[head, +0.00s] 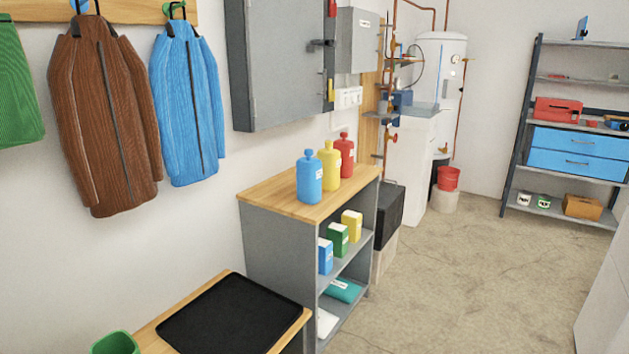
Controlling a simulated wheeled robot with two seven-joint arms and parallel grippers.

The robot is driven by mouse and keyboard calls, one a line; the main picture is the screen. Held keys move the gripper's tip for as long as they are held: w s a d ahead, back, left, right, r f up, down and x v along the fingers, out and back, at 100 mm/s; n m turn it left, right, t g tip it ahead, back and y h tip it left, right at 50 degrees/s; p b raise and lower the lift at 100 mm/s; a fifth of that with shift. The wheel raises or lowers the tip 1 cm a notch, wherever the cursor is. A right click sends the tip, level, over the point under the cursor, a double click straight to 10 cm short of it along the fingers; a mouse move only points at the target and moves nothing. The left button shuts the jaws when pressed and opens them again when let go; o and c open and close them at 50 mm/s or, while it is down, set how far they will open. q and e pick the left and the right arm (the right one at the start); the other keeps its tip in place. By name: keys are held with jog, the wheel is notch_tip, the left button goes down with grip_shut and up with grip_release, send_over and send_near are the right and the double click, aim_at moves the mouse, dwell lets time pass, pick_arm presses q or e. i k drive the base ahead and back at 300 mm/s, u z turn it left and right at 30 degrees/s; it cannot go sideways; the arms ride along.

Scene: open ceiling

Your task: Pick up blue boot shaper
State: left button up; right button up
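I cannot pick out a blue boot shaper for certain in the head view. Blue things in view are a blue bottle-shaped item (309,178) standing on the wooden top of a grey shelf unit, and a blue box (325,256) on its middle shelf. A small blue item (581,27) stands on top of the far rack. Neither of my grippers is in view.
A yellow bottle (329,167) and a red bottle (345,156) stand behind the blue one. A low wooden bench (299,318) holds a black tray (232,317) and a green container (115,343). Brown (103,120) and blue (186,105) jackets hang left. Concrete floor (470,275) is clear.

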aim_at(309, 169)
jog(key=z, duration=0.5)
jog(key=i, duration=0.55)
jog(key=z, duration=0.75)
jog(key=i, duration=0.85)
jog(key=u, duration=0.35)
